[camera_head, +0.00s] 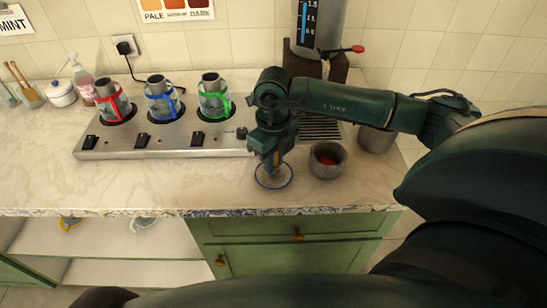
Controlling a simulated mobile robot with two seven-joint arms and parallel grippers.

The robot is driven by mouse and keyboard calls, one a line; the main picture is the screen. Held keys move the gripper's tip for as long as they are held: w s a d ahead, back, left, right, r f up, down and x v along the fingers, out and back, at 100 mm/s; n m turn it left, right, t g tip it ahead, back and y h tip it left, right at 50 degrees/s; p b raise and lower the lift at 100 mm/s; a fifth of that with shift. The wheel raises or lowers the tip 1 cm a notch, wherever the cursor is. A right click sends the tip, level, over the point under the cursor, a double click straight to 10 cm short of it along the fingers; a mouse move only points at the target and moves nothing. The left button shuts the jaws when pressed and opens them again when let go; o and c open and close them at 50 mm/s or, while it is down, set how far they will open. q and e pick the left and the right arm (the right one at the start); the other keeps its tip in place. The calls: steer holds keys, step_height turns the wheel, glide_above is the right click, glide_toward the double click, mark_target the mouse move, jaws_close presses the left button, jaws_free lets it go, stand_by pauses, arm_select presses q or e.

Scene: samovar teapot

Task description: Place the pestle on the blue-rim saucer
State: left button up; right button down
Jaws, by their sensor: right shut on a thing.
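The blue-rim saucer (289,181) lies on the counter near its front edge, a pale dish with a thin blue ring. My right gripper (271,160) points down directly over the saucer. It is shut on the pestle, which is mostly hidden by the fingers. Only a small greyish part seems to show at the fingertips, and I cannot tell whether it touches the saucer. My left gripper is not in view.
A grey stone bowl (327,172) with something red inside stands just right of the saucer. Behind is a steel heater unit (170,146) holding several glass-like vessels with red, blue and green frames. The counter left of the saucer (150,185) is clear.

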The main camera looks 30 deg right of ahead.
steer(key=shift+f, duration=0.15)
steer(key=c, duration=1.3)
jaws_free()
step_height(320, 180, up, 12)
steer(key=shift+r+b, duration=0.25)
steer(key=shift+b, duration=0.4)
